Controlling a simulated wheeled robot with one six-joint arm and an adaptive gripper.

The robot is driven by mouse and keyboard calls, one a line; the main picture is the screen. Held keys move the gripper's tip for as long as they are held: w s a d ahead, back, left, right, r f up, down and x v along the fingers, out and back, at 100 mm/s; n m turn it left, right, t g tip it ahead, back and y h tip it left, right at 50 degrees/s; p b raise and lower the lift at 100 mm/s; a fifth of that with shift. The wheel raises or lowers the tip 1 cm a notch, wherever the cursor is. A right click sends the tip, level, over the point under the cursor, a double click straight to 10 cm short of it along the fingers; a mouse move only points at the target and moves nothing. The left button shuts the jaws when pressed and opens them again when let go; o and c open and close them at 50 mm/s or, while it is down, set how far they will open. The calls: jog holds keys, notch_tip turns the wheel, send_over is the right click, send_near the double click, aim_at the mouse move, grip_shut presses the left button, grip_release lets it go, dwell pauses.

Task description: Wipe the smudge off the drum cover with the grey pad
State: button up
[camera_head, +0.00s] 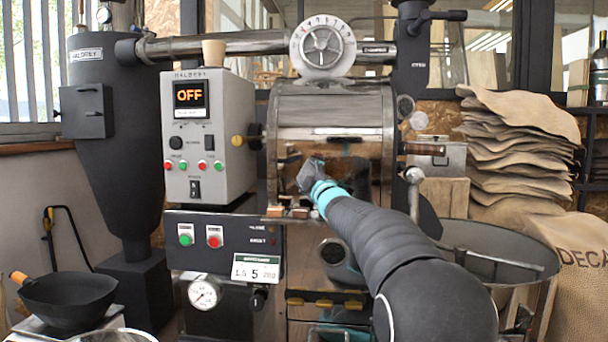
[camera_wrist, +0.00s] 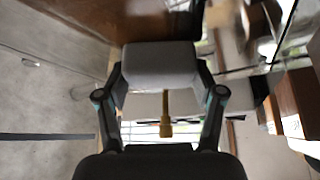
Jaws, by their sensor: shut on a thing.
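The drum cover (camera_head: 330,108) is a shiny, curved metal surface at the front of the roaster, in the middle of the head view. My gripper (camera_head: 308,172) is in front of its lower left part. In the wrist view, my gripper (camera_wrist: 160,85) is shut on the grey pad (camera_wrist: 160,65), with one finger on each side of it. The pad is close to the shiny surface; I cannot tell whether it touches. Brown and dark patches show on the metal, but I cannot tell the smudge from reflections.
The control box (camera_head: 208,135) reading OFF stands left of the drum. A handwheel dial (camera_head: 323,46) sits above it. A round cooling tray (camera_head: 500,268) is at the lower right, near my arm. Stacked sacks (camera_head: 515,150) stand behind it. A black pan (camera_head: 68,292) is at the lower left.

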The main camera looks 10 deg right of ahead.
aim_at(352, 170)
jog(key=shift+s+d+p, duration=0.5)
jog(key=shift+s+d, duration=0.15)
jog(key=shift+d, duration=1.45)
jog(key=shift+s+d+p, duration=0.5)
jog(key=shift+s+d, duration=0.1)
jog(key=shift+d, duration=1.5)
jog(key=shift+s+d+p, duration=0.5)
jog(key=shift+s+d, duration=0.15)
jog(key=shift+d, duration=1.45)
jog(key=shift+s+d+f, duration=0.1)
jog(key=shift+s+d, duration=0.05)
jog(key=shift+d, duration=0.05)
